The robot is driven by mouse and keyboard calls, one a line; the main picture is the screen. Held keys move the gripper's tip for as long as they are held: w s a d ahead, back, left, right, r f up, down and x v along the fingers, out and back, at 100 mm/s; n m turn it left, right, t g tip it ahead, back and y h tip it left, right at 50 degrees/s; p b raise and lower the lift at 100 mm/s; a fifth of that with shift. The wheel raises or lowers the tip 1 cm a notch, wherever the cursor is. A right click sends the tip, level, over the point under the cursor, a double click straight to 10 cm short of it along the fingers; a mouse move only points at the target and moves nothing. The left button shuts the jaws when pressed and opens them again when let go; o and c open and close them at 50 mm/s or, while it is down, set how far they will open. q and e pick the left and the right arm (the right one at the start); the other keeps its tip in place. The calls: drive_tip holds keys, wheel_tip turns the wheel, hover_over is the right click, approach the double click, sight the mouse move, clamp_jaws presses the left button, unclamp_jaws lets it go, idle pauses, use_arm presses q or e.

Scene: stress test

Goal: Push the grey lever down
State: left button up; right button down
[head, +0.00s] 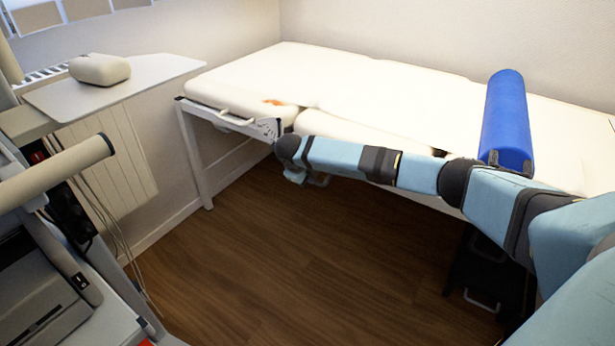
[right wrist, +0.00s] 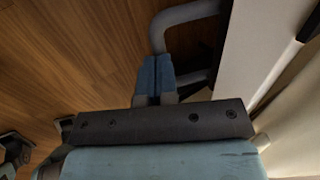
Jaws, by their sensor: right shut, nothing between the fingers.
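A grey bent bar, which looks like the lever, shows below the front edge of the white treatment bed in the head view (head: 320,181). In the right wrist view a grey curved tube (right wrist: 184,14), apparently the same lever, lies just beyond the fingertips. My right gripper (head: 295,176) points down at the bed's front edge, just left of the lever, partly hidden by my wrist. Its blue fingers (right wrist: 155,77) are shut together and empty. They look close to the lever, but I cannot tell whether they touch it. My left gripper is out of view.
The bed (head: 370,92) runs along the back wall with a blue roll (head: 506,115) on it. A pale side table (head: 120,84) and equipment with beige tubes (head: 60,172) stand at the left. A dark unit (head: 478,272) sits under the bed. The wooden floor (head: 290,260) is clear.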

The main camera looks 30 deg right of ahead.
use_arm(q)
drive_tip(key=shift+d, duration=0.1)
use_arm(e)
drive_tip(key=shift+f, duration=0.5)
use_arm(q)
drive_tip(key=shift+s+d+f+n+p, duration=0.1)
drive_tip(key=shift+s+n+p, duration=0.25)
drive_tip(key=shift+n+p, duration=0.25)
use_arm(e)
drive_tip(key=shift+a+x, duration=0.1)
drive_tip(key=shift+x, duration=1.3)
drive_tip(key=shift+a+x, duration=0.15)
drive_tip(key=shift+x, duration=1.2)
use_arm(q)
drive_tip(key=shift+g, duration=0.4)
use_arm(e)
drive_tip(key=shift+f, duration=0.2)
drive_tip(key=shift+s, duration=0.1)
